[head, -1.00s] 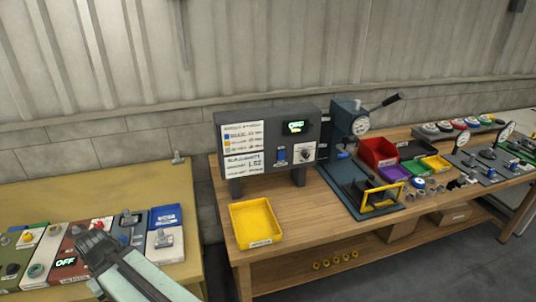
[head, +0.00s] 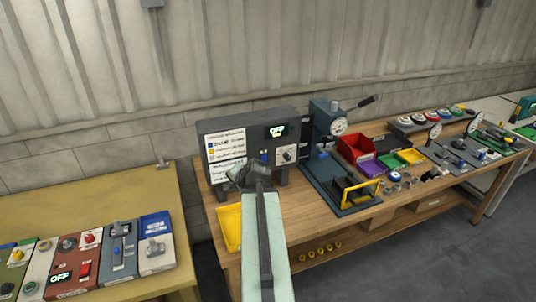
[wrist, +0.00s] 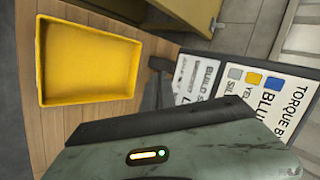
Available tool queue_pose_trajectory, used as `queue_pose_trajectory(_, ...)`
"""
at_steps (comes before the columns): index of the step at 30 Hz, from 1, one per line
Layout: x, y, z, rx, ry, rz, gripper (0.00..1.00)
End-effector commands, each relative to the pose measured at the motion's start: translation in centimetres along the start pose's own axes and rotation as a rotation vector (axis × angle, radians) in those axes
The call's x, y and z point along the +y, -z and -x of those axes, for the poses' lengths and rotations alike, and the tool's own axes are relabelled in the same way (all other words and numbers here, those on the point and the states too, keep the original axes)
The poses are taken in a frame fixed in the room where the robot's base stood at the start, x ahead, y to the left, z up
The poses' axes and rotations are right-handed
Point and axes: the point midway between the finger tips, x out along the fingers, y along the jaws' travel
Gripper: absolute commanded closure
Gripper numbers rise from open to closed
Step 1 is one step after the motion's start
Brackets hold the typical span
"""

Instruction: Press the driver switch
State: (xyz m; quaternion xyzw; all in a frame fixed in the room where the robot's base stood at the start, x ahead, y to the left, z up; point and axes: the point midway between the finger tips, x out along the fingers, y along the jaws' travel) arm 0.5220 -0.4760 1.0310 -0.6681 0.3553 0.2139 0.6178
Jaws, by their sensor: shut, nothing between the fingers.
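A dark grey control box (head: 250,118) stands on short legs on the wooden bench in the head view. None of these is clearly marked as the driver switch. My gripper (head: 247,174) is shut and empty. In the head view it overlaps the lower front of the box, just below and left of the blue switch; I cannot tell whether it touches. In the wrist view the box's label (wrist: 275,100) shows at the right, and the switch is out of sight.
A yellow tray (head: 229,228) lies on the bench left of my arm; it also shows in the wrist view (wrist: 88,60). A press (head: 335,150) and coloured bins stand right of the box. A yellow table (head: 90,200) with several control boxes is at the left.

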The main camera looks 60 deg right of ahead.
Motion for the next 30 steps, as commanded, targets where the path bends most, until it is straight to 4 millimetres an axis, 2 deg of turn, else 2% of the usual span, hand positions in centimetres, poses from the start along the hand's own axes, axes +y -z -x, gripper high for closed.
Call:
queue_pose_trajectory(1,0.8,4.6,2.7,0.069,0.034,-0.109,1.00)
queue_pose_trajectory(3,2.2,9.5,5.3,0.149,0.086,-0.239,1.00)
queue_pose_trajectory(6,4.0,13.9,8.1,0.227,0.138,-0.361,1.00)
queue_pose_trajectory(7,4.4,14.8,8.7,0.242,0.149,-0.384,1.00)
queue_pose_trajectory(11,5.2,16.3,9.8,0.272,0.171,-0.430,1.00)
queue_pose_trajectory(20,5.2,16.3,9.4,0.270,0.170,-0.428,1.00)
queue_pose_trajectory(23,5.2,16.6,8.5,0.269,0.170,-0.426,1.00)
queue_pose_trajectory(30,4.9,17.9,3.6,0.267,0.169,-0.424,1.00)
